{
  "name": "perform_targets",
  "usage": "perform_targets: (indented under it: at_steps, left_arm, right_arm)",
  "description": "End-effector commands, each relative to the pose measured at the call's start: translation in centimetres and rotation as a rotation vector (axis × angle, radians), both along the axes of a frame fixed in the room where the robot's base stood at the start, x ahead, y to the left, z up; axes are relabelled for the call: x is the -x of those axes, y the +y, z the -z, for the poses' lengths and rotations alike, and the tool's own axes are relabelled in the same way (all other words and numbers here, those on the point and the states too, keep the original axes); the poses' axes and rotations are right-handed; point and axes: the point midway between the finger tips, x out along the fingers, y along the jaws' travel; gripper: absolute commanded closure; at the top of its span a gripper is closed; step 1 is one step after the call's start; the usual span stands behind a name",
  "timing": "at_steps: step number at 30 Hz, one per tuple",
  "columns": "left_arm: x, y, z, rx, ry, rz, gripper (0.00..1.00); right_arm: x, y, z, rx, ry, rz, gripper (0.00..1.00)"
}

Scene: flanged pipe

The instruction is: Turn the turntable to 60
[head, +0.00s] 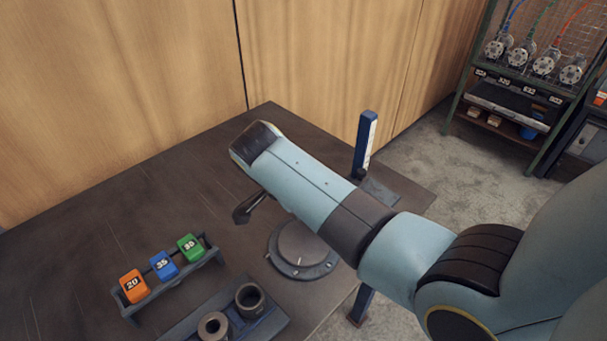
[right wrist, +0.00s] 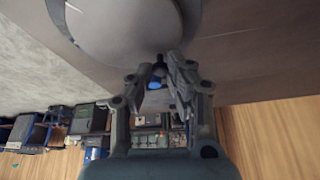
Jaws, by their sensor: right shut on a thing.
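The turntable (head: 304,249) is a round grey disc on a darker ring, set in the dark bench near its right edge. A small light mark shows near its front; no angle can be read. My right arm reaches over the bench and hides part of the far side. In the right wrist view, a round grey disc, likely the turntable (right wrist: 125,22), fills the top. My right gripper (right wrist: 160,70) is shut on a small dark knob (right wrist: 159,69) close to the disc's edge. In the head view the gripper is mostly hidden behind my arm. My left gripper is out of view.
A rack (head: 175,290) with orange, blue and green numbered blocks stands left of the turntable. A tray (head: 180,330) with two dark pipe pieces is in front. A blue post (head: 364,147) rises behind my arm. The bench's far left is clear.

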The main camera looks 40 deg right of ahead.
Motion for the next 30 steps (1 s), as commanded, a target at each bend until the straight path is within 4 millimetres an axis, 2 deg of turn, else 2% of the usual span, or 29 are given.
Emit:
perform_targets:
  at_steps: [17,18,22,30]
  left_arm:
    - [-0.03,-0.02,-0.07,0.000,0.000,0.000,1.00]
    - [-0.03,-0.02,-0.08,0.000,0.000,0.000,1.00]
    - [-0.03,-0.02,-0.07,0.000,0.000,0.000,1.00]
    - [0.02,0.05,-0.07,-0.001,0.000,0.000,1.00]
  right_arm:
    - [0.05,-0.18,-0.05,0.002,-0.001,0.031,1.00]
    - [0.05,-0.17,-0.04,0.002,-0.001,0.031,0.79]
    - [0.06,-0.15,-0.03,0.001,-0.001,0.031,0.62]
    - [0.06,-0.07,-0.09,0.000,-0.001,0.030,0.60]
